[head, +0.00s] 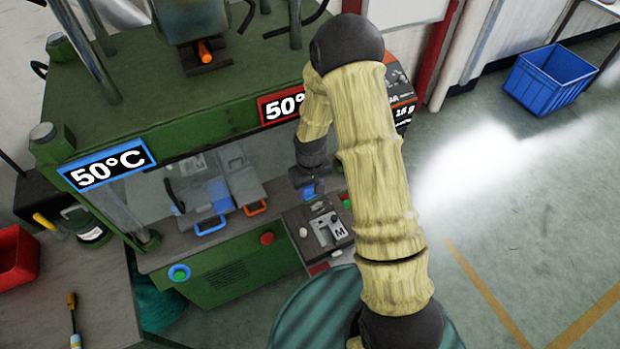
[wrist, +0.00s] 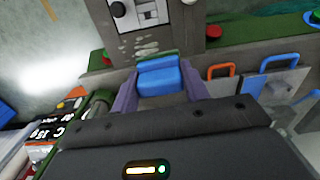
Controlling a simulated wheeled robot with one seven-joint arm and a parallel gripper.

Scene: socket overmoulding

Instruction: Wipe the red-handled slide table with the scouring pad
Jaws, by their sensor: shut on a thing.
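The slide table (head: 246,187) with the orange-red handle (head: 257,209) sits in the green press, right of the blue-handled slide table (head: 210,206). In the wrist view its handle (wrist: 222,69) is right of my gripper. My gripper (head: 309,178) is at the press's right front, beside the grey control panel and apart from the slide table. It is shut on the scouring pad (head: 309,190), which shows as a blue block with a green edge (wrist: 160,76) between the fingers in the wrist view. My arm hides part of the press's right side.
A control panel (head: 323,222) with a lever marked M and buttons stands just below my gripper. Clear guard panels and posts front the press (head: 150,60). A bench with a red bin (head: 18,258) is at left. Open floor and a blue crate (head: 550,78) are at right.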

